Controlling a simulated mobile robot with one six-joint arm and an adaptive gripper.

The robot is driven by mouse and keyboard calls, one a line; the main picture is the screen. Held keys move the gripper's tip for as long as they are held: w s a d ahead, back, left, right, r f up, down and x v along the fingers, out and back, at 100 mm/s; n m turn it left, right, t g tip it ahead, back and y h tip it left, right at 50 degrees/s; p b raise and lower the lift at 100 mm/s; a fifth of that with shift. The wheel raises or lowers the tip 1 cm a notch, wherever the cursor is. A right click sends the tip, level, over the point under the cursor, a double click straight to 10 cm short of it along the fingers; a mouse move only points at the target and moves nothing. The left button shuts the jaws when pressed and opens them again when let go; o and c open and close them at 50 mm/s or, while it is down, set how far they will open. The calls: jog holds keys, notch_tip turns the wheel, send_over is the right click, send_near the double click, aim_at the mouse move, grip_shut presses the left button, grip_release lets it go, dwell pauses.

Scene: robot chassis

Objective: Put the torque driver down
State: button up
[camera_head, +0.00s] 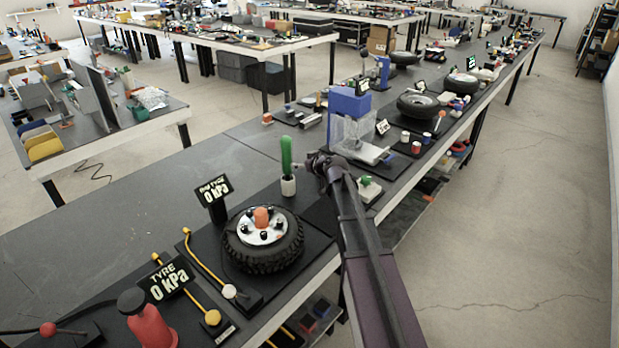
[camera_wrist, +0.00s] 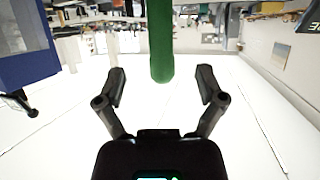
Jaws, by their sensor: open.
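A green-handled tool, which looks like the torque driver (camera_head: 286,152), stands upright in a small white cup-like holder (camera_head: 288,185) on the dark bench. My gripper (camera_head: 308,164) is just to the right of the green handle. In the wrist view the two fingers of my gripper (camera_wrist: 160,84) are spread apart, and the rounded end of the green handle (camera_wrist: 161,45) shows beyond and between the fingertips. The fingers are not closed on it. I cannot tell whether either finger touches it. The driver's lower part is hidden inside the holder.
A tyre (camera_head: 263,240) with an orange-topped hub sits in front of the holder. A blue-topped clear box (camera_head: 350,120) stands behind my gripper. Bare bench (camera_head: 130,200) lies at the left.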

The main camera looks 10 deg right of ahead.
jog(key=s+a+f+g, duration=0.1)
jog(key=s+f+g, duration=0.1)
jog(key=s, duration=0.3)
jog(key=s+a+f+g, duration=0.2)
jog(key=s+f, duration=0.1)
jog(key=s, duration=0.3)
jog(key=s+a+f+g, duration=0.2)
jog(key=s, duration=0.3)
jog(key=shift+s+a+f+m+g+h, duration=0.2)
jog(key=shift+s+f+m+g+h, duration=0.1)
jog(key=shift+s, duration=0.1)
jog(key=s+d+f+m+g+h, duration=0.1)
jog(key=s+f+g+h, duration=0.1)
jog(key=s, duration=0.7)
jog(key=s+d+f+m+g+h, duration=0.1)
jog(key=s+g, duration=0.3)
jog(key=s, duration=0.5)
jog(key=shift+s+d+f+m+h, duration=0.15)
jog(key=shift+d+f+m+h, duration=0.2)
jog(key=shift+m+h, duration=0.35)
notch_tip(320, 180, up, 3)
jog(key=p, duration=0.2)
jog(key=shift+f+p, duration=0.2)
jog(key=shift+p, duration=0.15)
